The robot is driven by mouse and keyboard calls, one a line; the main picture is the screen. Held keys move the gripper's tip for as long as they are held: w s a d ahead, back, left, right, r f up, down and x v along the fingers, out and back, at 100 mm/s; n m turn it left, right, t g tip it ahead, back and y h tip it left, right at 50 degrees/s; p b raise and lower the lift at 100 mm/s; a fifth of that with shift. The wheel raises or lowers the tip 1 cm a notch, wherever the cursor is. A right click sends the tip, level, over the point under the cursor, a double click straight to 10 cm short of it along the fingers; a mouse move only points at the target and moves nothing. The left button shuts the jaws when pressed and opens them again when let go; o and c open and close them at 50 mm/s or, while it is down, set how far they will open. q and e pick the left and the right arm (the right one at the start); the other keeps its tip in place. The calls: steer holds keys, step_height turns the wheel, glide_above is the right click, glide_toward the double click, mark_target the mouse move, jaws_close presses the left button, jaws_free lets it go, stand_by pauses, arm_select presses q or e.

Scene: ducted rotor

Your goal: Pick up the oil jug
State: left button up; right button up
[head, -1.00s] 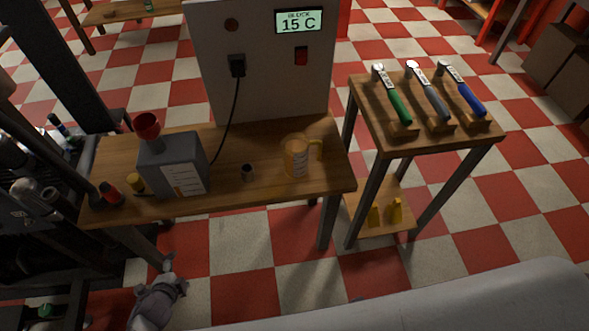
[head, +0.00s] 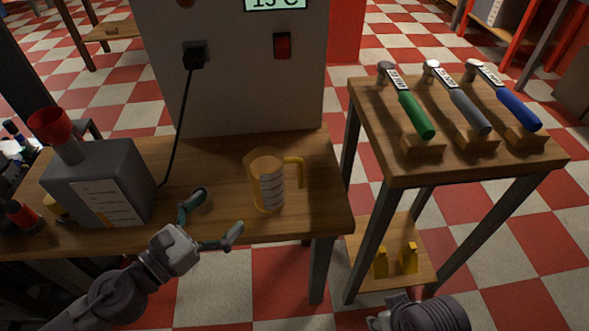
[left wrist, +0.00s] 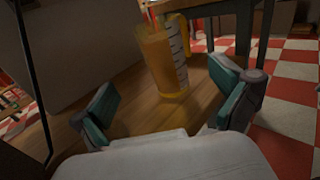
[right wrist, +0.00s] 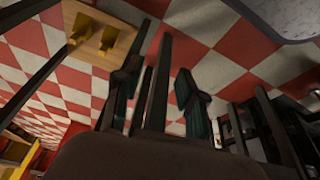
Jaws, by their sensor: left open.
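The oil jug, an amber see-through jug with a white scale and a yellow handle, stands upright on the wooden bench. It shows in the head view (head: 266,182) and the left wrist view (left wrist: 160,62). My left gripper (head: 214,217) is open and empty, just left of the jug and at the front of it. In the left wrist view my left gripper (left wrist: 167,103) has its fingers spread with the jug ahead between them, apart from it. My right gripper (right wrist: 158,95) has its fingers apart over the floor, with nothing held.
A grey canister (head: 105,180) with a red funnel stands on the bench's left. A grey cabinet (head: 240,85) with a cable stands behind. A side table (head: 455,165) with several torque wrenches is at right.

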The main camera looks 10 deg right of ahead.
mark_target(254, 181)
arm_select(q)
steer(key=x, duration=0.2)
steer(key=p+x, duration=0.1)
steer(key=x, duration=0.2)
steer(key=p+x, duration=0.1)
steer(key=x, duration=0.2)
steer(key=shift+s+r, duration=0.1)
steer(key=shift+r, duration=0.2)
steer(key=x, duration=0.5)
steer(key=shift+d, duration=0.2)
arm_select(e)
steer(key=x, duration=0.4)
steer(key=shift+a+f, duration=0.25)
steer(key=shift+f, duration=0.05)
arm_select(q)
steer(key=shift+r, duration=0.1)
steer(key=c, duration=1.6)
